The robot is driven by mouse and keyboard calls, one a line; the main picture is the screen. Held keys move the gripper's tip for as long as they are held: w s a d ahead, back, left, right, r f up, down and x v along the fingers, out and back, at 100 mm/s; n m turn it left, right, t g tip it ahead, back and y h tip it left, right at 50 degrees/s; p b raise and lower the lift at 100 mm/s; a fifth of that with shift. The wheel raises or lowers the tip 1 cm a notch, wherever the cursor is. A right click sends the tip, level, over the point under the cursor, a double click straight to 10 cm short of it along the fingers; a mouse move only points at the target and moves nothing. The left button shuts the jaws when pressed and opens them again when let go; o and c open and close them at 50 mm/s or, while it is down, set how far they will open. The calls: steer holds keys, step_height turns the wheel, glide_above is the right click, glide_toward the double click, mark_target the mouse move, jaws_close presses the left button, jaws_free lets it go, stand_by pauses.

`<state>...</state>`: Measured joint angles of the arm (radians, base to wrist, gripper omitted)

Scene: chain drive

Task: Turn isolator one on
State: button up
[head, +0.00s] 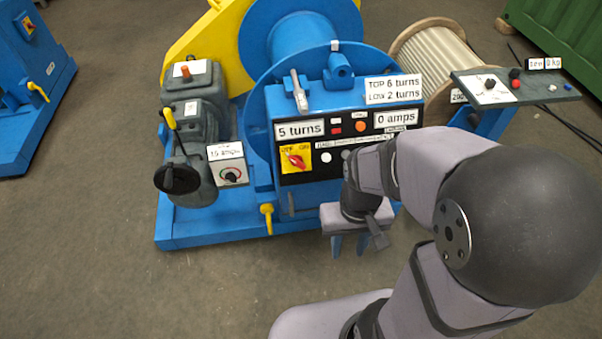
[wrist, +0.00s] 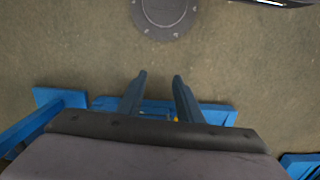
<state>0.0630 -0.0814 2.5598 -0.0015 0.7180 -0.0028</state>
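A red rotary handle on a yellow plate (head: 296,158) marked OFF and ON sits at the left of the black control panel (head: 352,128). The handle lies at a slant, its upper end toward the OFF side. I cannot read which one is isolator one. My gripper (head: 349,247) hangs in front of and below the panel's right half, fingers pointing down. In the wrist view its two fingers (wrist: 160,80) are apart with nothing between them. It touches neither handle.
A small amps dial box (head: 229,165) and a black handwheel (head: 178,178) stand left of the panel. A yellow-handled lever (head: 267,212) is below it. My arm covers the panel's lower right. The floor in front is clear.

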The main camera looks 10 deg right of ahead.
steer(key=s+d+f+m+g+b, duration=0.1)
steer(key=s+f+g+b, duration=0.1)
steer(key=f+b, duration=0.5)
steer(key=s+d+f+g+b, duration=0.1)
steer(key=s+d+f+b, duration=0.15)
steer(key=f, duration=0.75)
steer(key=s+d+f+m+g+b, duration=0.1)
steer(key=s+f+g+b, duration=0.1)
steer(key=f+b, duration=0.5)
steer(key=w+d+f+n+t+b, duration=0.2)
steer(key=w+d+f, duration=0.1)
steer(key=f, duration=0.9)
steer(key=n+t+y, duration=0.7)
steer(key=n+t, duration=0.6)
steer(key=t, duration=0.7)
glide_toward(300, 166)
steer(key=w, duration=0.2)
steer(key=shift+a+x, duration=0.15)
steer(key=shift+x, duration=1.75)
steer(key=shift+a+x, duration=0.15)
steer(key=shift+x, duration=1.7)
